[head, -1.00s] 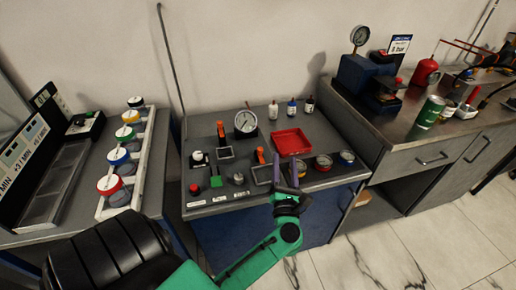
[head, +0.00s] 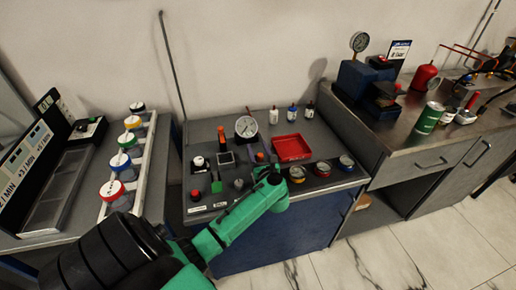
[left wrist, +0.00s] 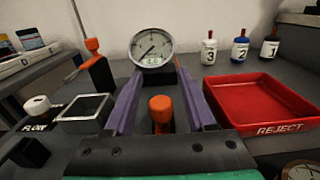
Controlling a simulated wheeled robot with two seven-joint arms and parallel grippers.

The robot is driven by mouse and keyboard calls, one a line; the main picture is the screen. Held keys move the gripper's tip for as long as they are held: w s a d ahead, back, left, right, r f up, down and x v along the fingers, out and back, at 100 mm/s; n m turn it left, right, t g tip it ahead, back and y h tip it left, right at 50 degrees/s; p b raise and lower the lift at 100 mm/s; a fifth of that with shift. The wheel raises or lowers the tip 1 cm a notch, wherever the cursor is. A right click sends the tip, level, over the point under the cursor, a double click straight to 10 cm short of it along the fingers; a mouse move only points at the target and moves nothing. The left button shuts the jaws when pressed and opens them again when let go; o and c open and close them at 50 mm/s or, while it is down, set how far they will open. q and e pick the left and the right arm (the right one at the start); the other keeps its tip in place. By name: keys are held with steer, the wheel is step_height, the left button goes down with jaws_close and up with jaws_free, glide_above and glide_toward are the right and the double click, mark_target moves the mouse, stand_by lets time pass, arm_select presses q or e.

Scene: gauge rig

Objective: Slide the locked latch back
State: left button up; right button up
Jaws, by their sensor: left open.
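Two orange-handled latches stand on the grey bench. One orange handle (left wrist: 162,112) shows between the purple fingers of my left gripper (left wrist: 160,82) in the left wrist view, with a visible gap on each side. The gripper is open. In the head view my left gripper (head: 266,160) is low at the bench's front middle, largely covering that latch. The other latch (head: 221,133) stands farther back and left; its orange knob (left wrist: 92,45) and dark base show in the left wrist view. I cannot tell from the pictures which latch is locked. My right gripper is out of view.
A round dial gauge (left wrist: 152,47) stands behind the near latch. A red reject tray (left wrist: 265,103) is close on the right, and a square grey frame (left wrist: 85,108) is on the left. Small bottles (head: 292,113) stand at the back; several lidded jars (head: 322,170) line the front right.

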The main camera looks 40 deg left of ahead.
arm_select(q)
jaws_close()
stand_by(1.4)
